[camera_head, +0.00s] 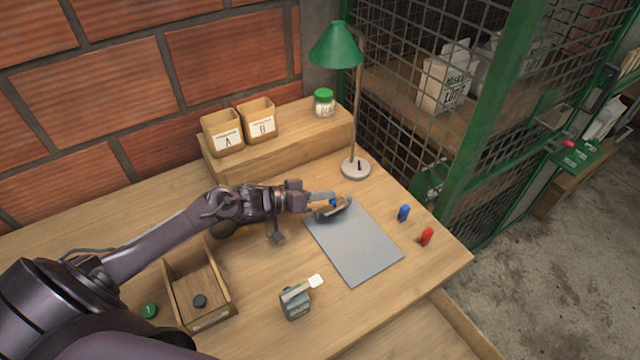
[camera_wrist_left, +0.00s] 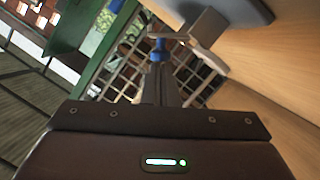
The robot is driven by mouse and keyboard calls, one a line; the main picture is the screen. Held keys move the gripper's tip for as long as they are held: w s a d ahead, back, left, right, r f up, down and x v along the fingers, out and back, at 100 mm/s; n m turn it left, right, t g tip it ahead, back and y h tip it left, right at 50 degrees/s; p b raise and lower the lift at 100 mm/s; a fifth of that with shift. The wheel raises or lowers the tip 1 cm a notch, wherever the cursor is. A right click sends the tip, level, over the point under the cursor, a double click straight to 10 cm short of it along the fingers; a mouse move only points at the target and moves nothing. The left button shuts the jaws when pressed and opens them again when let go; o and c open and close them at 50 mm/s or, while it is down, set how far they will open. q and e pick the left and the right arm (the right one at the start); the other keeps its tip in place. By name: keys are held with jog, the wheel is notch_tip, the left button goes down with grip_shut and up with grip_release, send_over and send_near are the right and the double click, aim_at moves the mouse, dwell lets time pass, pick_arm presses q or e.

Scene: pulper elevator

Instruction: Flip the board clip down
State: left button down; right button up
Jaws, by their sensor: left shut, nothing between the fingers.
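The grey board (camera_head: 357,248) lies flat on the wooden table, and part of it shows at the top of the left wrist view (camera_wrist_left: 240,10). Its clip (camera_head: 328,212) is at the board's far left end, partly hidden by my left gripper (camera_head: 333,199). In the left wrist view a grey block and thin bar of the clip (camera_wrist_left: 205,27) stand out from the board. My left gripper (camera_wrist_left: 159,55) is shut and empty, its fingertips close beside the bar; I cannot tell if they touch. A small blue part shows at the tips. My right gripper is not in view.
A green lamp (camera_head: 355,170) stands behind the board. Blue (camera_head: 403,213) and red (camera_head: 426,236) small pieces stand to its right. A grey device with a white-tipped lever (camera_head: 295,304) and an open wooden box (camera_head: 205,318) are in front. Green mesh (camera_head: 420,130) borders the right.

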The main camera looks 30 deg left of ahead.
aim_at(323, 209)
pick_arm(q)
jog(key=shift+s+d+r+m+p, duration=0.15)
jog(key=shift+d+m+p, duration=0.15)
jog(key=shift+m, duration=0.1)
jog(key=r+p, duration=0.3)
jog(key=r, duration=0.1)
jog(key=shift+a+r+p, duration=0.1)
jog(key=shift+a+p, duration=0.1)
jog(key=shift+p, duration=0.1)
jog(key=s+d+b+v, duration=0.1)
jog(key=v, duration=0.8)
jog(key=shift+s, duration=0.15)
